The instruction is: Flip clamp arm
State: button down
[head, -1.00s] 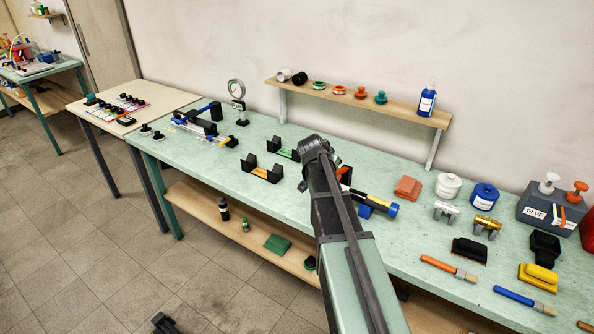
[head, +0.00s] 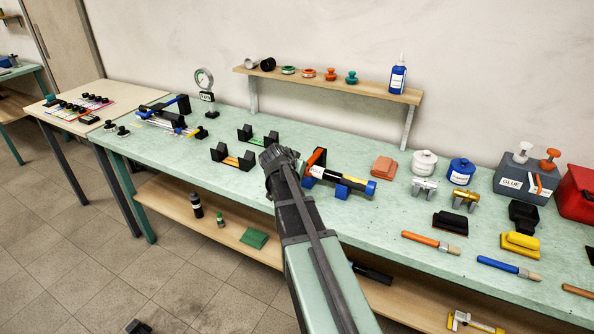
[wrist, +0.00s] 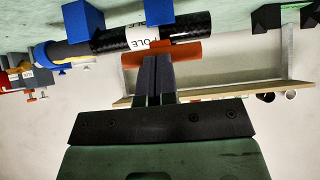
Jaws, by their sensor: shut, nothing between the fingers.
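A black pole (head: 340,182) with a white "POLE" label rests on blue supports (head: 342,191) on the green bench; it also shows in the wrist view (wrist: 187,27). An orange bar (head: 317,157), which looks like the clamp arm, stands tilted at the pole's left end. In the head view my arm hides the bar's left surroundings.
Black holders (head: 234,157) stand left of my arm, with a blue clamp-like tool (head: 168,112) farther left. A salmon block (head: 384,167), white jar (head: 424,162) and blue jar (head: 461,172) stand to the right. A wall shelf (head: 330,84) runs behind. Bench space in front of the holders is clear.

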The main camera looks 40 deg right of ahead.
jog(key=p+v, duration=0.8)
jog(key=v, duration=0.5)
jog(key=shift+p, duration=0.35)
jog(key=s+a+f+n+g+y, duration=0.2)
jog(key=s+a+n+y, duration=0.2)
jog(key=a, duration=0.7)
jog(key=s+a+f+n+g+y, duration=0.2)
jog(key=s+a+f+n+y, duration=0.1)
jog(key=s+a+n, duration=0.5)
jog(key=s+a+y, duration=0.1)
jog(key=s+a, duration=0.1)
jog(key=a, duration=0.1)
jog(key=shift+f, duration=0.3)
